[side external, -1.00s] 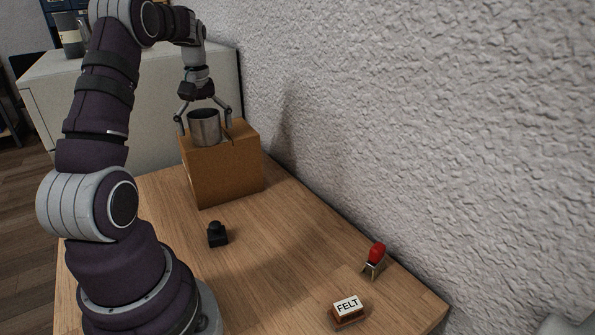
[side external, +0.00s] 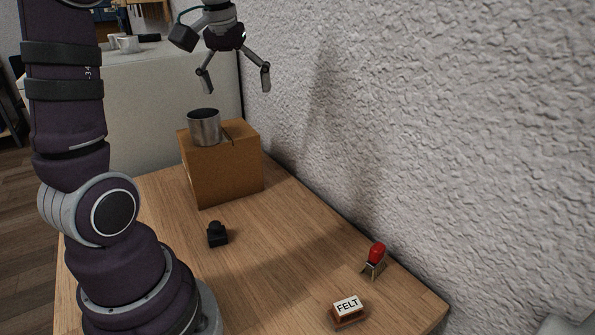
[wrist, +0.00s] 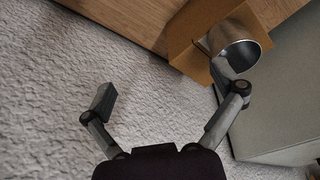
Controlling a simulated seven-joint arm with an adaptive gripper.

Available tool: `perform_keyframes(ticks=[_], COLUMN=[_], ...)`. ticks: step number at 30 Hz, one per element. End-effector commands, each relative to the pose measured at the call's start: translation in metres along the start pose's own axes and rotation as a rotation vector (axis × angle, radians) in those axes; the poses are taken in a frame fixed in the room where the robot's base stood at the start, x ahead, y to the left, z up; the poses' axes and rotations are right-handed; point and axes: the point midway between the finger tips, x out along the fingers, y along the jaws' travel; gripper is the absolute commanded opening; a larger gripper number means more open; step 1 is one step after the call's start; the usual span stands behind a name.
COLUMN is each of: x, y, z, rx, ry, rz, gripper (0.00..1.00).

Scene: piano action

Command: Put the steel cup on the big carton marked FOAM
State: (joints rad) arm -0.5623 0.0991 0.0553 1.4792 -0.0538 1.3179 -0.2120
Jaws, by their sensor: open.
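The steel cup (side external: 204,128) stands upright on top of the big brown carton (side external: 228,175), near its left edge in the side view. No FOAM marking shows on the faces I can see. In the wrist view the cup (wrist: 238,48) shows its open mouth, on the carton (wrist: 186,36). My gripper (side external: 237,88) is open and empty, above the carton and to the right of the cup, clear of both. Its spread fingers also show in the wrist view (wrist: 162,88), with one finger overlapping the cup's lower edge in the picture.
A small black object (side external: 217,235) sits in front of the carton. A textured wall (side external: 420,120) bounds the right. A pale cabinet (side external: 150,105) stands behind.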

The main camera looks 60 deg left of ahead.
Motion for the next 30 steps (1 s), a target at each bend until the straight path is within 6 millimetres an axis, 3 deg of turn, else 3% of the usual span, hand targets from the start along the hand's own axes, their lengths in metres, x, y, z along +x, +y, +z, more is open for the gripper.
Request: perform_keyframes(ticks=[1,3,6,10,15,30], x=[-0.008,-0.011,-0.007,0.005,0.011,0.011], y=[0.021,0.042,0.056,0.059,0.059,0.058], z=[0.026,0.064,0.115,0.157,0.171,0.170], rx=[0.139,0.332,0.574,0.772,0.842,0.836], ry=[0.035,0.082,0.144,0.198,0.217,0.214], rz=[0.044,0.105,0.185,0.254,0.278,0.275], gripper=[0.93,0.93,0.93,0.93,0.93,0.93])
